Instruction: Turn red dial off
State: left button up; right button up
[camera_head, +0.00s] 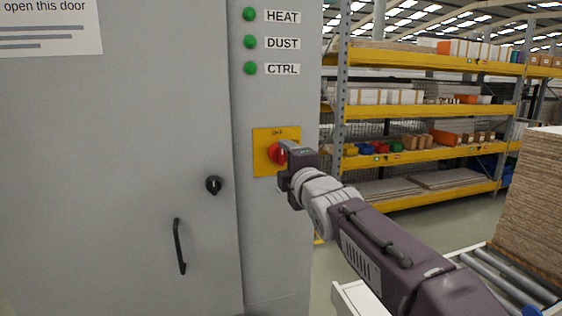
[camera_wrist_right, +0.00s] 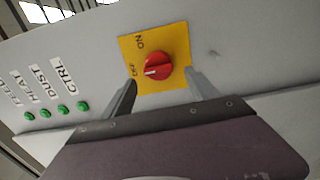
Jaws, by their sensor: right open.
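The red dial (camera_head: 276,153) sits on a yellow plate (camera_head: 262,166) on the grey cabinet, partly hidden by my right gripper (camera_head: 286,168). In the right wrist view the whole dial (camera_wrist_right: 158,66) shows, on its yellow plate (camera_wrist_right: 175,44). Its white mark points left, roughly toward the OFF label; the ON label is at the plate's upper left corner. My right gripper (camera_wrist_right: 160,80) is open in front of the dial, with one finger toward each side of it. No clear contact shows. My left gripper is not in view.
Green lamps (camera_head: 250,42) marked HEAT, DUST and CTRL are above the dial. A black knob (camera_head: 213,185) and handle (camera_head: 179,246) stick out from the cabinet door on the left. Yellow shelving (camera_head: 430,109), a board stack (camera_head: 534,205) and rollers (camera_head: 505,278) stand to the right.

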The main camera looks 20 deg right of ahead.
jog(key=s, duration=0.4)
jog(key=shift+s+d, duration=0.1)
jog(key=shift+s, duration=0.1)
